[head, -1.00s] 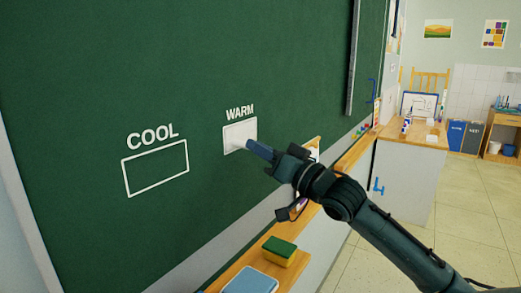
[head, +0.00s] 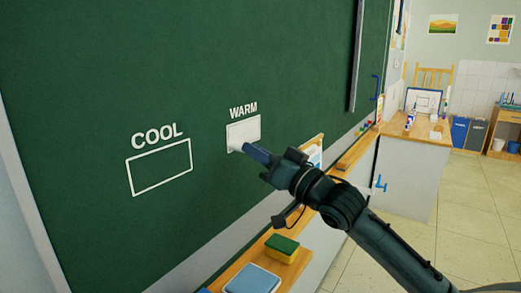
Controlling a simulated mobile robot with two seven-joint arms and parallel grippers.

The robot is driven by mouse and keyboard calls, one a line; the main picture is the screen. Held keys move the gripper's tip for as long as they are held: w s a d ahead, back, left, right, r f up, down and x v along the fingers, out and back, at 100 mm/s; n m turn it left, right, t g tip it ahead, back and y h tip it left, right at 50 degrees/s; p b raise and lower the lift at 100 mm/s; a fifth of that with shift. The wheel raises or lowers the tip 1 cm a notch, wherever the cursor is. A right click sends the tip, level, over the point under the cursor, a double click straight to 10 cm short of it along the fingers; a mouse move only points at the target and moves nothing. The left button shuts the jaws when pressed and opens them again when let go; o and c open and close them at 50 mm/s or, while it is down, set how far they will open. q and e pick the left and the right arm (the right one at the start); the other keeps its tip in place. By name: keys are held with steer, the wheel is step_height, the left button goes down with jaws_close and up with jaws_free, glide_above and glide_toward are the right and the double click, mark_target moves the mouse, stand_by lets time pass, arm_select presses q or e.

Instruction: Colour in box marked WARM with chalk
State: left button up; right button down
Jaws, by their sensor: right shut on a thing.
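The WARM box (head: 243,131) on the green chalkboard (head: 80,70) looks filled with white almost to its outline. The COOL box (head: 160,167) to its left is an empty white outline. My right gripper (head: 250,151) is shut on a piece of white chalk (head: 237,149). The chalk tip is at the lower edge of the WARM box and seems to touch the board; the fingers hide most of the chalk. My left gripper is not in view.
The wooden chalk ledge (head: 235,273) below the board holds a green and yellow sponge (head: 282,248) and a blue tray (head: 252,279). A cabinet (head: 405,175) stands to the right, with open tiled floor (head: 470,220) beyond.

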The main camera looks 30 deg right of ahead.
steer(key=shift+s+a, duration=0.15)
steer(key=shift+a, duration=0.25)
steer(key=shift+d, duration=0.1)
steer(key=shift+w+d+r, duration=0.1)
steer(key=shift+w+d, duration=0.25)
steer(key=shift+d, duration=0.35)
steer(key=shift+w+d, duration=0.1)
steer(key=shift+d, duration=0.05)
steer(key=shift+w+d, duration=0.25)
steer(key=shift+d, duration=0.4)
steer(key=shift+a, duration=0.1)
